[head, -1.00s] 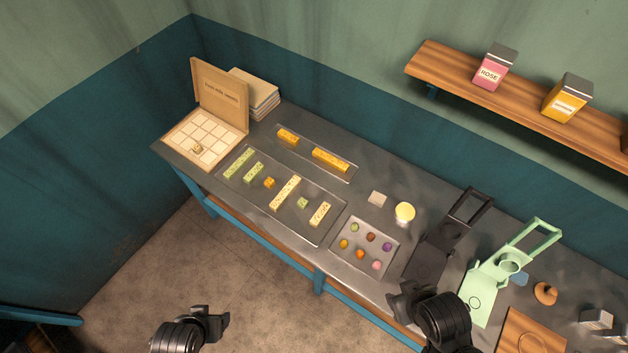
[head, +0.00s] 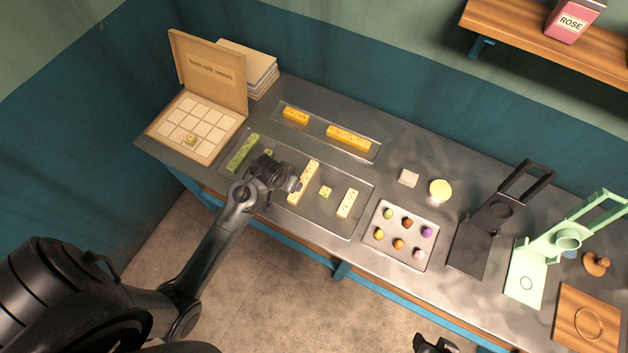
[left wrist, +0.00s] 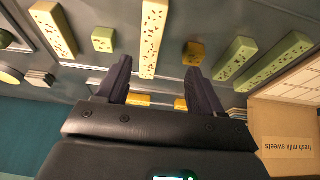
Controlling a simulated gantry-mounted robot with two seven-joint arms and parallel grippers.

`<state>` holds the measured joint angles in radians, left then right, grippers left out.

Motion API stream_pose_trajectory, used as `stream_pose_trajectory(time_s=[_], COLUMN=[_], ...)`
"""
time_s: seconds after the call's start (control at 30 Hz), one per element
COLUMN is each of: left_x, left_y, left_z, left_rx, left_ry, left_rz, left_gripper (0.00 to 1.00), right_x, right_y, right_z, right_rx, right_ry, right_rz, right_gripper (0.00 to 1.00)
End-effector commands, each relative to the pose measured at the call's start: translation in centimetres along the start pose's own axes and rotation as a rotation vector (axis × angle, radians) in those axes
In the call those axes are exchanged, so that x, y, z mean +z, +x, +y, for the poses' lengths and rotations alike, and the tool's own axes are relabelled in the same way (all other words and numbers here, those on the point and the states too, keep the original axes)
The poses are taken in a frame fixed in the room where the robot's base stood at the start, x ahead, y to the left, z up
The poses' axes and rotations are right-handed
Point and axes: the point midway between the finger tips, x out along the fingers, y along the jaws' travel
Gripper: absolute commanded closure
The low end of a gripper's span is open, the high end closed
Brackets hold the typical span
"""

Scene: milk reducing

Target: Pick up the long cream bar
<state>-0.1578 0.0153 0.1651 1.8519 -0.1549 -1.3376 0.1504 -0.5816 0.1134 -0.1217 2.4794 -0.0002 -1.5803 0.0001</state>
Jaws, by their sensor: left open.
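The long cream bar (head: 304,183) lies on the front metal tray (head: 283,208), dotted with dark specks. My left gripper (head: 285,180) is open and empty above the tray, just left of the bar in the head view. In the left wrist view the cream bar (left wrist: 153,38) appears ahead of the gap between the open fingers (left wrist: 158,70), apart from them. The gripper covers part of the tray in the head view. My right gripper (head: 435,345) shows only partly at the bottom edge, so its jaws cannot be read.
A small yellow-green cube (head: 326,192) and a shorter cream bar (head: 347,203) lie right of the long bar. An orange cube (left wrist: 193,53) and green bars (left wrist: 235,58) lie on its other side. A rear tray (head: 317,133) holds orange bars. A sweets box (head: 207,68) stands open at left.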

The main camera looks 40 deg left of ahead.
Motion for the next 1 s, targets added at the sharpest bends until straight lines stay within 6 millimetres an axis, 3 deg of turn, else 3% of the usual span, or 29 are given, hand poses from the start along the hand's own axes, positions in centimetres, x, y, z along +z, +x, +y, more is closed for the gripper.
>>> stream_pose_trajectory(time_s=[0.23, 0.43, 0.77, 1.0], left_x=[-1.9, -2.0, -2.1, -2.4], left_y=[1.8, 4.4, 6.3, 9.2], left_z=[0.4, 0.4, 0.6, 1.1], left_rx=[0.007, 0.007, 0.007, 0.006], left_ry=[-0.004, -0.004, -0.004, -0.004], left_rz=[0.034, 0.034, 0.034, 0.033], left_gripper=[0.33, 0.33, 0.33, 0.33], right_x=[0.2, 0.2, 0.2, 0.2], right_y=[0.9, 1.0, 1.0, 0.9], right_z=[0.5, 0.4, 0.2, 0.1], right_rx=[0.015, 0.012, 0.005, 0.001], right_ry=[-0.011, -0.01, -0.003, 0.0], right_rz=[0.003, 0.003, 0.003, 0.002], right_gripper=[0.57, 0.57, 0.57, 0.57])
